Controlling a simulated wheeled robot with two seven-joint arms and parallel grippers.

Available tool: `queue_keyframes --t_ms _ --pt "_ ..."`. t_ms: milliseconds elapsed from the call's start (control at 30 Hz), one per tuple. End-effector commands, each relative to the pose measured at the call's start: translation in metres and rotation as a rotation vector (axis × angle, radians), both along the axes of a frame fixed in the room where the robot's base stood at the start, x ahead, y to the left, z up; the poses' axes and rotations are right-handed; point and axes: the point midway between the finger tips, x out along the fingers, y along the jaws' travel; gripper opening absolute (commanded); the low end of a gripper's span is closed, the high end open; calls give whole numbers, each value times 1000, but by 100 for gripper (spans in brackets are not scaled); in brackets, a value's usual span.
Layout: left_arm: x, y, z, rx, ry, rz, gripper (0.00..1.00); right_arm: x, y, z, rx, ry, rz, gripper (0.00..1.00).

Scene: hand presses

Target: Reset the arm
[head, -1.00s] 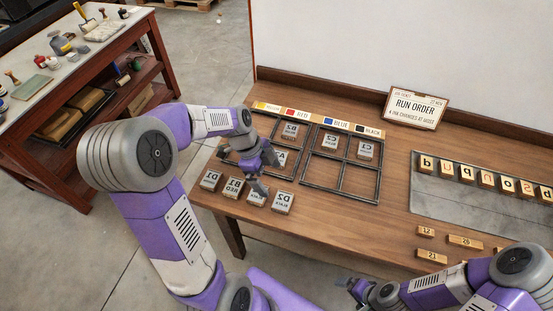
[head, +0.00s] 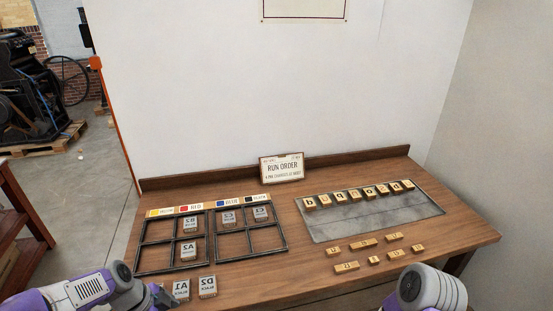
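My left arm comes in at the bottom left, with its gripper (head: 160,298) low at the picture's bottom edge, beside the A1 block (head: 181,290). Its fingers are too small and partly cut off to tell open or shut. The grey D2 block (head: 207,286) lies right of A1 on the bench front. My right arm shows only as a grey and purple link at the bottom right; its gripper is out of view. The left frame (head: 137,255) holds grey blocks B2 (head: 189,225) and A2 (head: 188,250). The right frame (head: 286,247) holds C2 (head: 229,217) and C1 (head: 262,213).
A metal plate (head: 370,222) on the wooden bench (head: 290,280) bears a row of wooden letter blocks (head: 354,195). Several loose wooden blocks (head: 363,243) lie before it. A Run Order card (head: 282,168) stands at the back. A white wall rises behind.

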Motion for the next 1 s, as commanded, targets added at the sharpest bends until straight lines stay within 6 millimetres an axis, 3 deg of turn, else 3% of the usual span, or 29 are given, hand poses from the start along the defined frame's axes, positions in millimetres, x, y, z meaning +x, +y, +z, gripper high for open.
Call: queue_keyframes --t_ms 267,467,700,833,1000 --pt "4 -27 -62 2 118 242 99 2 0 0 -1 -4 0 100" --pt "-5 -58 -120 0 227 491 99 1 0 0 0 -2 -1 100" --pt "-46 -118 -204 -27 408 945 99 1 0 0 -1 -3 -1 100" --pt "-72 -145 -231 -55 490 1163 99 1 0 0 -1 -3 -1 100" --pt "-94 -164 -247 -84 557 1339 99 1 0 0 -1 -3 -1 100"
